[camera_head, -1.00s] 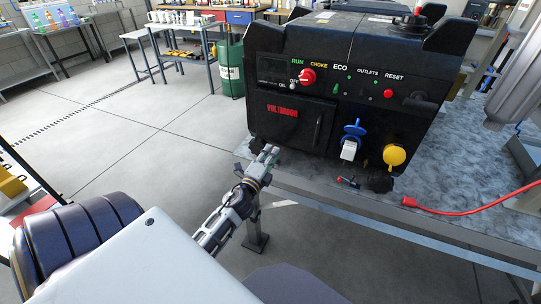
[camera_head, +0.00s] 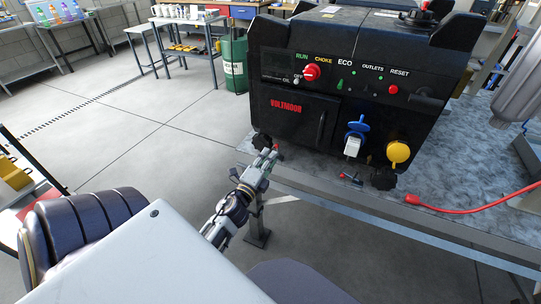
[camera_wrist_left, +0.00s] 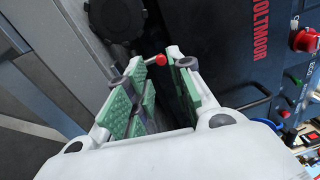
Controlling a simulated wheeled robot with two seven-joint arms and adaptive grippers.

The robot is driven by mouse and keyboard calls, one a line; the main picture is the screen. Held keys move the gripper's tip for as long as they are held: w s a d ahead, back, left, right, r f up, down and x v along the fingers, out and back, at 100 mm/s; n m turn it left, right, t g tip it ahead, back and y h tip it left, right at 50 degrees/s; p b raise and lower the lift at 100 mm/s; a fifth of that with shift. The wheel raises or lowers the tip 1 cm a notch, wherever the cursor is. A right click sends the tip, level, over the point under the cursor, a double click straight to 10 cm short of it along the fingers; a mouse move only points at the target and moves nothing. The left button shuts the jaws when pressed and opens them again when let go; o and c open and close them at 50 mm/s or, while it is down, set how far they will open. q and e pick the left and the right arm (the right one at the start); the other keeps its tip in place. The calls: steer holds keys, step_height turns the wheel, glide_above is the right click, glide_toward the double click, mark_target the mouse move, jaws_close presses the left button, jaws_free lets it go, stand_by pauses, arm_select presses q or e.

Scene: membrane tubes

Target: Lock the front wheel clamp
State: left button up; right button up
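The black generator (camera_head: 300,128) stands on the workbench. A black wheel (camera_head: 262,141) is at its lower left corner, and another black wheel (camera_head: 383,178) is at its lower right. A small red-tipped clamp lever (camera_head: 279,149) shows at the left wheel, just beyond my left gripper (camera_head: 268,157). In the left wrist view, the lever's red knob (camera_wrist_left: 161,59) lies at the fingertips of my left gripper (camera_wrist_left: 168,68). The green-padded fingers are apart, and I see no firm grip. A second red-tipped lever (camera_head: 350,179) lies near the right wheel. My right gripper is out of view.
The workbench (camera_head: 440,190) has a metal front edge just under my left gripper. A red cable (camera_head: 470,210) lies on its right part. Blue (camera_head: 355,130) and yellow (camera_head: 398,152) outlet covers stick out of the generator's front. The floor to the left is open.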

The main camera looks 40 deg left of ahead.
arm_select(q)
steer(key=shift+v, duration=1.45)
